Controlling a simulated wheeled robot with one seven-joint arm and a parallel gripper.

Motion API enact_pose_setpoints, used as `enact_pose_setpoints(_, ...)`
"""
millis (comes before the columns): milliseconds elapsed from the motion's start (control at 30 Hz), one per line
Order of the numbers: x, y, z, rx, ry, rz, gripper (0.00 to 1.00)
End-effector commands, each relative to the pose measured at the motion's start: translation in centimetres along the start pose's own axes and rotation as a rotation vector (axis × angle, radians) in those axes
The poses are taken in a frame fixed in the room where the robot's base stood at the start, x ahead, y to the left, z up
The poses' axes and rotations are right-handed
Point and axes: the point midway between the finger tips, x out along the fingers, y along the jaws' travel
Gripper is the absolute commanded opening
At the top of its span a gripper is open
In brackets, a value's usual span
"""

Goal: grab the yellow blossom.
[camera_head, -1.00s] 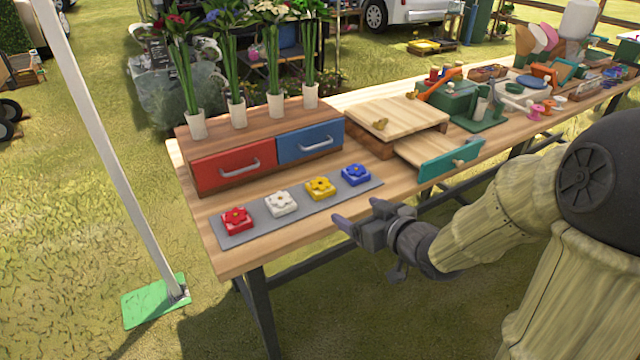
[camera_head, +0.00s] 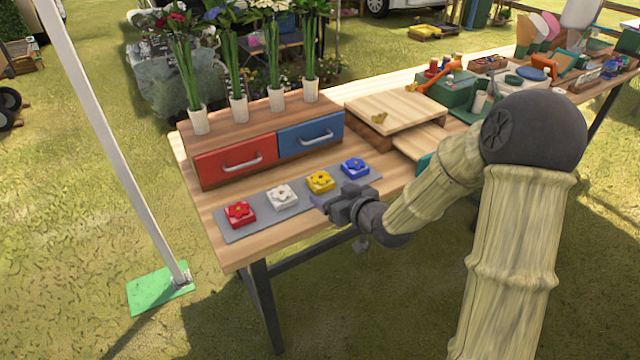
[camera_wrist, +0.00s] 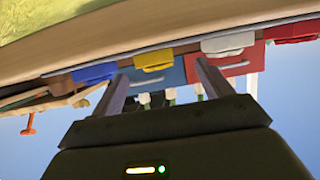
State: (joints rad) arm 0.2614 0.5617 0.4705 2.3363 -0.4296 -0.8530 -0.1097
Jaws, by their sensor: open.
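The yellow blossom (camera_head: 320,181) is a flower shape on a square yellow block, third from the left in a row on the grey mat (camera_head: 265,221). My gripper (camera_head: 331,198) is low at the front edge of the mat, just in front of the yellow block. In the upside-down wrist view, the yellow block (camera_wrist: 153,61) shows beyond and between my two finger tips (camera_wrist: 161,70). The jaws are open with nothing between them. Red (camera_head: 240,214), white (camera_head: 283,196) and blue (camera_head: 355,168) flower blocks share the mat.
A cabinet with a red drawer (camera_head: 236,161) and a blue drawer (camera_head: 311,138) stands behind the mat, bearing several vases of flowers. A wooden box (camera_head: 397,110) stands to the right. Tools and containers crowd the table's far right. The table's front edge lies below my gripper.

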Motion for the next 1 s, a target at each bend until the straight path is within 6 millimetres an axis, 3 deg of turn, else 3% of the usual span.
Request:
enact_pose_setpoints(100,1.1,0.0,0.0,0.001,-0.001,0.000,0.78)
enact_pose_setpoints(467,1.3,0.1,-0.1,0.001,0.000,0.000,0.78)
enact_pose_setpoints(833,5.7,0.8,-0.8,0.002,0.000,0.000,0.78)
enact_pose_setpoints(1000,6.4,0.9,-0.8,0.000,-0.001,0.002,0.78)
